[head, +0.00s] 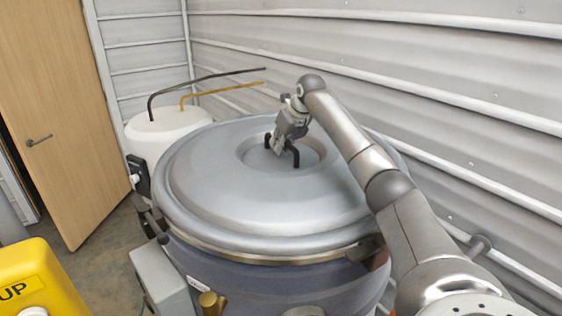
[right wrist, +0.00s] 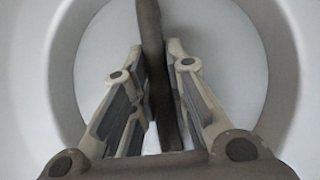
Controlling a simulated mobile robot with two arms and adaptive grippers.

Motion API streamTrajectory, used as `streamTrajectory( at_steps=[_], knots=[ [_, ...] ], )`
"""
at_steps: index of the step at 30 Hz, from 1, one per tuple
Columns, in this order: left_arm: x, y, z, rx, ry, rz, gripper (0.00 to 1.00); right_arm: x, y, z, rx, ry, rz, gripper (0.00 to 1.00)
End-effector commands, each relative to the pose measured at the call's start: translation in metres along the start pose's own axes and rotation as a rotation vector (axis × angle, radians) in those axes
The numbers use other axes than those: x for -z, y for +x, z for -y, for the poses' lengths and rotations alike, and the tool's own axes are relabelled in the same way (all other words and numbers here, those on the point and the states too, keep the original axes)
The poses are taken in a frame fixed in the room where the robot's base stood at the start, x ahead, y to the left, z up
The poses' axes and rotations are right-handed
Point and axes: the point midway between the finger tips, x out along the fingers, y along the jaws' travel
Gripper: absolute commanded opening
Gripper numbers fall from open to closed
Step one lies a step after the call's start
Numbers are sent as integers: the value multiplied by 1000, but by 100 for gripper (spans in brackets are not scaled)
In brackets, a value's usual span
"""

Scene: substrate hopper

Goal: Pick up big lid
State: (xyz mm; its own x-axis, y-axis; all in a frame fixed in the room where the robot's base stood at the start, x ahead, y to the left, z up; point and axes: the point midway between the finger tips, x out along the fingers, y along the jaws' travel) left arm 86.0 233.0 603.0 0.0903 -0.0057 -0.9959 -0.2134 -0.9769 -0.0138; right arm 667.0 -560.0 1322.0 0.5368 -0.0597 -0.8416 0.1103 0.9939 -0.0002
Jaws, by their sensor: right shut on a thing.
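The big lid (head: 225,200) is a wide grey domed disc lying on top of the large hopper vessel (head: 270,285). Its black handle (head: 296,158) stands in a round recess at the middle of the lid. My right gripper (head: 279,146) reaches down to the handle from above and is shut on it. In the right wrist view the dark handle bar (right wrist: 153,60) runs between the two fingers (right wrist: 158,95), with the recess around it. The lid appears seated on the vessel's rim. My left gripper does not show in either view.
A white tank (head: 165,130) with a black and a yellow pipe stands behind the vessel on the left. A corrugated metal wall (head: 430,80) runs close along the right. A wooden door (head: 75,110) is at the left. A yellow object (head: 40,280) is at the lower left.

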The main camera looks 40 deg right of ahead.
Motion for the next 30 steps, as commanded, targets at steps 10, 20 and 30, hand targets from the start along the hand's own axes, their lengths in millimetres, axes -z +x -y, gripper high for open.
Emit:
streamTrajectory(
  at_steps=[10, 20, 30],
  knots=[
    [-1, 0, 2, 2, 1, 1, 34, 0, 0, 0, 0, 0, 1, 0],
    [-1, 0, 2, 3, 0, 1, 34, -4, -4, 0, -1, 0, 12, 0],
    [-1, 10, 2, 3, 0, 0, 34, -17, -23, 0, -2, 1, 16, 0]
  ],
)
